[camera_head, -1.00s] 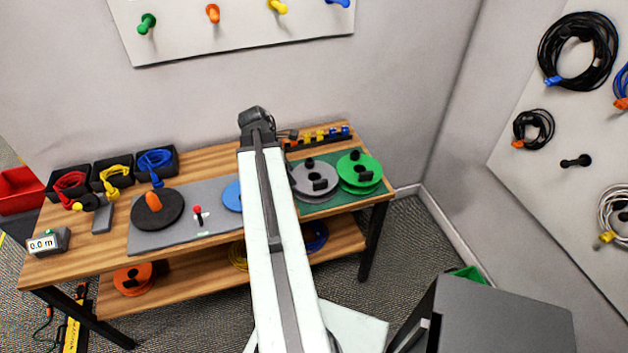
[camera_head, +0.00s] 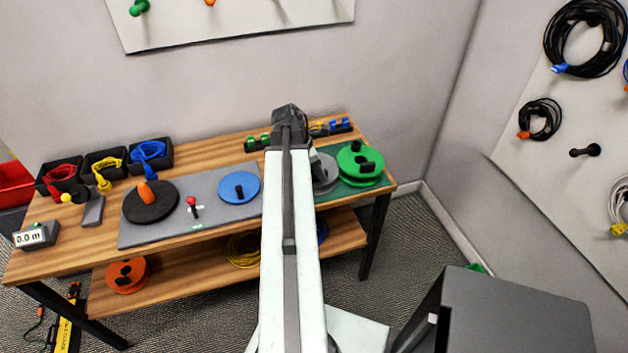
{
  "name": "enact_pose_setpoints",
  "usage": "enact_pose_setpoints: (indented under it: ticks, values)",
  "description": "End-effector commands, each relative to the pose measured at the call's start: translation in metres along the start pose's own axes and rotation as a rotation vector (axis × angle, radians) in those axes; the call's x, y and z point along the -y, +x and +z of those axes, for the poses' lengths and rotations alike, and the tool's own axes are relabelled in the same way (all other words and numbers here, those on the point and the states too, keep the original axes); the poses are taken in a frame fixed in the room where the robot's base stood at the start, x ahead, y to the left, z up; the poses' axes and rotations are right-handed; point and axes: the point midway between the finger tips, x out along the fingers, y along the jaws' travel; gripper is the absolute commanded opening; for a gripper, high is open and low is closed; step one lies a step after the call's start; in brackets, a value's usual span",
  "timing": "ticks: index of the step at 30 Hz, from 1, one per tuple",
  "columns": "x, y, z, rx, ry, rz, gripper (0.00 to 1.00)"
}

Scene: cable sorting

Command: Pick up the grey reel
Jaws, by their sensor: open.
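The grey reel (camera_head: 328,171) lies on the green mat on the bench, just left of the green reel (camera_head: 361,162). My arm covers its left part, so only its right side shows. My gripper (camera_head: 291,118) is the dark end of my arm, above the rear of the bench and beyond the grey reel in the picture. It is open, and I see nothing held in it. Its fingers are mostly hidden or too small to make out.
A blue disc (camera_head: 239,188) and a dark disc with an orange knob (camera_head: 150,202) sit on the grey board (camera_head: 215,216). Black bins with cables (camera_head: 103,168) stand at the left. A dark cabinet (camera_head: 515,312) is at the front right. Walls close off the back and right.

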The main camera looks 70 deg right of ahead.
Motion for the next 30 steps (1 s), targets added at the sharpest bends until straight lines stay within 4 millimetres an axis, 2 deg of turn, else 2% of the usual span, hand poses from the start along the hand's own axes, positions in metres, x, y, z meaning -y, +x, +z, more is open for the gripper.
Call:
enact_pose_setpoints:
  ticks: [1,8,9,13,30]
  values:
    - [0.0000,0.0138,-0.0024,0.000,0.001,0.000,0.42]
    - [0.0001,0.0115,0.0000,0.000,-0.001,0.001,0.42]
    - [0.0001,0.0114,0.0000,0.000,-0.001,0.001,0.36]
    - [0.0001,0.0113,-0.0002,0.000,-0.001,0.001,0.00]
    - [-0.0001,0.0110,-0.0010,0.000,-0.002,0.001,0.00]
